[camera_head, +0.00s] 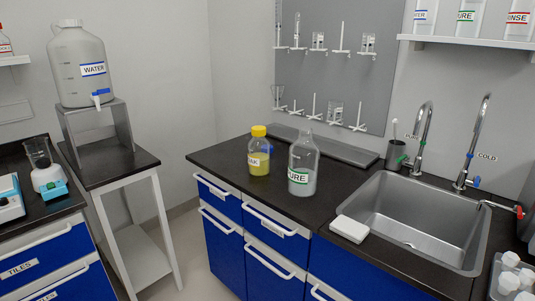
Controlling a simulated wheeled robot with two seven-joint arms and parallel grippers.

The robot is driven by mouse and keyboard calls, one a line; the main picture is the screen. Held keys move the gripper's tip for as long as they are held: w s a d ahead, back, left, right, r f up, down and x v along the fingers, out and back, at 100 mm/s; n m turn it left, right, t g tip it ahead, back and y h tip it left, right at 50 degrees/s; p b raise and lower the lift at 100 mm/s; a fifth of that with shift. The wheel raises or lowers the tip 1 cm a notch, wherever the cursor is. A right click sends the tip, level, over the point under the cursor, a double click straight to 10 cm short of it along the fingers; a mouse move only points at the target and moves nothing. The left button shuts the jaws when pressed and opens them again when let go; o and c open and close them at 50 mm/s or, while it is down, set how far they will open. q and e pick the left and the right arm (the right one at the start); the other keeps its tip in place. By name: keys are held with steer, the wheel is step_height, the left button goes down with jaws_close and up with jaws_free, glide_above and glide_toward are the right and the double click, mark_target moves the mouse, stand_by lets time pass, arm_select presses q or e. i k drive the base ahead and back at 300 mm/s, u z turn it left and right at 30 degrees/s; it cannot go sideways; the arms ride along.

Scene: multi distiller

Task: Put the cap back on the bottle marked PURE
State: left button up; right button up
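The bottle marked PURE (302,170) stands upright on the dark countertop, left of the sink. It is clear with a green-edged label, and its neck is open with no cap on it. No loose cap can be made out for certain; several small white round pieces (509,281) sit in a tray at the lower right edge, too small to identify. Neither of my grippers is in view.
A yellow-capped bottle (259,152) stands just left of the PURE bottle. A white block (349,229) lies by the steel sink (425,225). Two taps (421,135) rise behind the sink. A WATER jug (80,65) stands at left. Counter space in front of the bottles is clear.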

mark_target(303, 153)
steer(key=u, duration=0.55)
steer(key=i, duration=0.45)
steer(key=u, duration=0.8)
steer(key=i, duration=0.75)
steer(key=z, duration=0.65)
steer(key=i, duration=0.5)
steer(key=z, duration=0.55)
